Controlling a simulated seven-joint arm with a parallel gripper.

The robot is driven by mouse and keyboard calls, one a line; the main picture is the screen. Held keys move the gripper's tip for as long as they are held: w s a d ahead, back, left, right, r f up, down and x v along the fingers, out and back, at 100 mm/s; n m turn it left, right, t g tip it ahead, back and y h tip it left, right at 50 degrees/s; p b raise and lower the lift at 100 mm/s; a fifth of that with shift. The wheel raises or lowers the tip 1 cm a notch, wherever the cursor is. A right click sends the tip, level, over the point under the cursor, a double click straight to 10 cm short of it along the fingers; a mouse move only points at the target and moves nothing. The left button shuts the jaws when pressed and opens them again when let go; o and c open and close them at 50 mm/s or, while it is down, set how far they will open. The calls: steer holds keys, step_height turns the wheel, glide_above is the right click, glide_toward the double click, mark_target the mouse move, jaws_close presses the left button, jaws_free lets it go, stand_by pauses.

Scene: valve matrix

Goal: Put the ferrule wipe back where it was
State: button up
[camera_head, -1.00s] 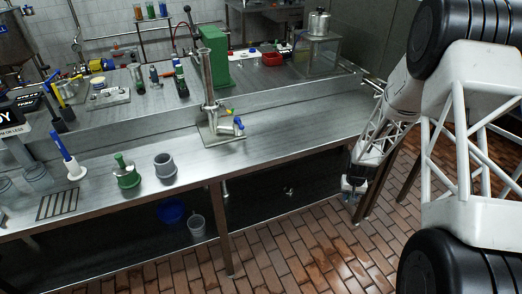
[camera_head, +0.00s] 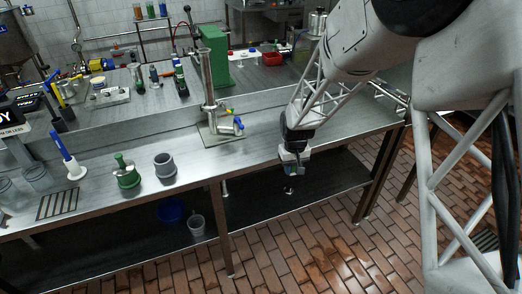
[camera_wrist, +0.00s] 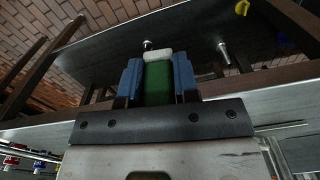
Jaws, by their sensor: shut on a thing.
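The ferrule wipe (camera_wrist: 157,82) appears to be the green block with a pale end between the two blue fingers in the wrist view. My gripper (camera_wrist: 158,72) is shut on it. In the head view my gripper (camera_head: 292,168) points down at the front edge of the steel counter (camera_head: 270,120), right of the upright steel column. The held piece is small and hard to make out there. No other ferrule wipe can be told apart in these frames.
A steel column with coloured valves (camera_head: 222,125) stands on the counter left of my gripper. A grey cup (camera_head: 165,166), a green-based pot (camera_head: 126,176) and a blue-handled brush (camera_head: 71,160) stand farther left. A blue bowl (camera_head: 171,211) sits underneath. The counter between column and gripper is clear.

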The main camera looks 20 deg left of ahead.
steer(key=s+a+r+n, duration=0.1)
steer(key=s+a+r, duration=0.4)
steer(key=s+r, duration=0.1)
steer(key=shift+s+a+n, duration=0.15)
steer(key=shift+a+n, duration=0.05)
steer(key=shift+n, duration=0.1)
steer(key=shift+f, duration=0.1)
glide_above(261, 150)
steer(key=shift+f, duration=0.75)
stand_by(0.3)
steer(key=shift+f, duration=1.75)
steer(key=shift+f, duration=0.1)
steer(key=o, duration=1)
